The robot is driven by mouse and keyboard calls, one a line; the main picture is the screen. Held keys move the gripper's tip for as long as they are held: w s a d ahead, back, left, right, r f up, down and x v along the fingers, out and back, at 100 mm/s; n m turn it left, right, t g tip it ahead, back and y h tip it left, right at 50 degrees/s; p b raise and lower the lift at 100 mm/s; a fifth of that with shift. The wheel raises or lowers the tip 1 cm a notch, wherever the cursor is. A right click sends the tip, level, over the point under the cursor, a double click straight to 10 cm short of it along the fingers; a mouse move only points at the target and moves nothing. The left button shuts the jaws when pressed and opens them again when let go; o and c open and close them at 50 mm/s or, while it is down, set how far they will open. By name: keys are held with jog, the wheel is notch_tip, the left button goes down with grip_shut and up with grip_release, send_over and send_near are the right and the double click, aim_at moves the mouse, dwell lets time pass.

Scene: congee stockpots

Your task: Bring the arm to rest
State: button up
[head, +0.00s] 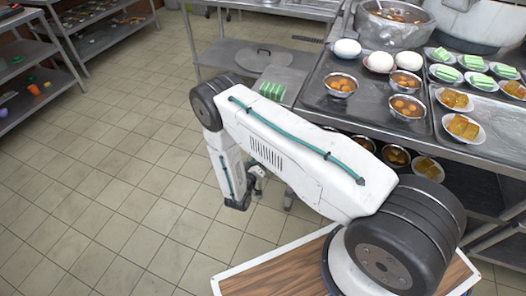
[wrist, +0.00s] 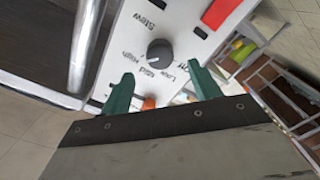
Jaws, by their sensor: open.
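My arm reaches out from the lower right of the head view and folds down over the floor beside the steel counter. In the wrist view my gripper (wrist: 163,90) has its two green fingers apart, with no object held between them. Past the fingertips is a white control panel (wrist: 185,30) with a dark round knob (wrist: 160,53) and printed words such as "Low", "Mid", "High" and "Stew". A gap shows between fingertips and knob. In the head view the gripper is mostly hidden behind the arm.
The counter holds trays with bowls of orange balls (head: 341,85), white buns (head: 347,48), green cakes (head: 474,63) and a large pot (head: 395,22). Shelves (head: 35,65) stand at the far left. The tiled floor (head: 110,190) left of my arm is clear.

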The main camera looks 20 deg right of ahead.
jog(key=shift+v, duration=1.1)
